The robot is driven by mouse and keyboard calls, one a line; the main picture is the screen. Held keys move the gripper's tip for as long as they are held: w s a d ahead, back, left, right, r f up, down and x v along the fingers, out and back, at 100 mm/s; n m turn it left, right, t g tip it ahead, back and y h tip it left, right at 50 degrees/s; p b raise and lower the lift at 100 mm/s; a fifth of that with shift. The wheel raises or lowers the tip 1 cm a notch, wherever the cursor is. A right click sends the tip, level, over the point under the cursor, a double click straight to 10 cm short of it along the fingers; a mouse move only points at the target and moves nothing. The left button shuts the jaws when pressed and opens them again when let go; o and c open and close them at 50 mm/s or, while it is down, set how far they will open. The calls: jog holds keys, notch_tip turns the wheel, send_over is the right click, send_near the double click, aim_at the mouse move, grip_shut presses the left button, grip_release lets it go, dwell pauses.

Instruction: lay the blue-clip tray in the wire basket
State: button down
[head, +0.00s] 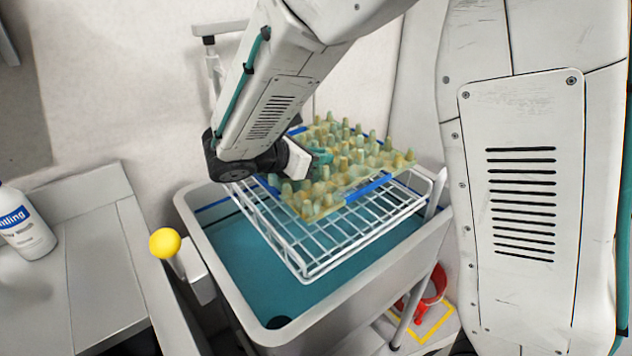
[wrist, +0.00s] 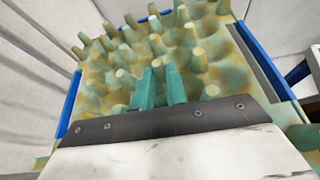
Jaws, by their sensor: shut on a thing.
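The blue-clip tray (head: 326,202) is a yellow-green egg tray with rows of pegs and blue clips on its edges. In the head view it is over the white wire basket (head: 318,266), roughly level; I cannot tell whether it touches the wires. My gripper (head: 322,156) reaches in from the upper left and is shut on the tray near its middle. In the wrist view the teal fingers (wrist: 159,88) are close together among the tray's pegs, and blue clips show at the left and right edges of the tray (wrist: 100,75). The gripper hides part of the tray.
The basket sits at the top of a grey tub (head: 262,332) with a blue-green inside. A yellow ball knob (head: 165,243) stands left of the tub. A white bottle (head: 24,224) is on the grey counter (head: 103,270) at far left. A red bucket (head: 432,290) is at lower right.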

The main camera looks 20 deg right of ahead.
notch_tip(320, 180, down, 8)
jog(key=shift+s+d+r, duration=0.1)
jog(key=shift+d, duration=0.05)
dwell(0.3)
jog(key=c, duration=1.4)
grip_release()
